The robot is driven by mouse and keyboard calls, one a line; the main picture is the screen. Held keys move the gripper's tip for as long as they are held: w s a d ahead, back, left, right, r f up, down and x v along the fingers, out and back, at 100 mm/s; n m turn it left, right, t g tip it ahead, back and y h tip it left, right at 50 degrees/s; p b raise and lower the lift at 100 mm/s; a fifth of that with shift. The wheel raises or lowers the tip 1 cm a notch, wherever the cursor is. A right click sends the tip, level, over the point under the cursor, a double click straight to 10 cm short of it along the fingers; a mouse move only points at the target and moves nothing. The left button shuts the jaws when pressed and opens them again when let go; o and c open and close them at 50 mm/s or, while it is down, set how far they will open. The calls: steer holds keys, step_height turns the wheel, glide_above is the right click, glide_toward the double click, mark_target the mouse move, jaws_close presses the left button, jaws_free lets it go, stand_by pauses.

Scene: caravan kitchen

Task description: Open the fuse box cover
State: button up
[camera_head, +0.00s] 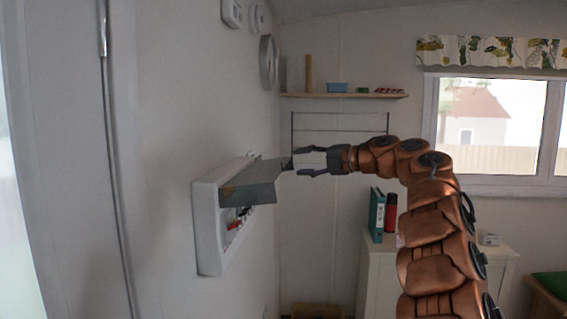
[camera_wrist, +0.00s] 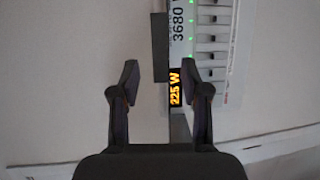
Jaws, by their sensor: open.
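The white fuse box (camera_head: 208,232) is on the left wall. Its grey cover (camera_head: 252,188) stands out from the box, swung up to about level, so the red and dark parts inside show below it. My gripper (camera_head: 297,167) is open at the cover's outer end; I cannot tell if it touches. In the wrist view my open fingers (camera_wrist: 160,78) face the box. A dark upright bar (camera_wrist: 160,48), perhaps the cover's edge, shows between them. Beyond are an orange "225 W" display (camera_wrist: 174,87) and a row of breaker switches (camera_wrist: 212,45).
A wooden shelf (camera_head: 345,95) with small items is on the back wall. A white cabinet (camera_head: 385,272) with a green binder (camera_head: 377,215) and a red cylinder (camera_head: 390,211) stands below. A window (camera_head: 500,125) is at right. The space below the cover, before the wall, looks free.

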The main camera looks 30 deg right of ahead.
mark_target(284, 162)
steer(key=p+x, duration=0.2)
steer(key=x, duration=0.3)
steer(key=shift+w+a+r, duration=0.1)
steer(key=shift+w+a, duration=0.05)
steer(key=shift+w, duration=0.15)
steer(key=shift+w+a, duration=0.2)
steer(key=shift+w, duration=0.3)
steer(key=shift+c, duration=0.2)
jaws_close()
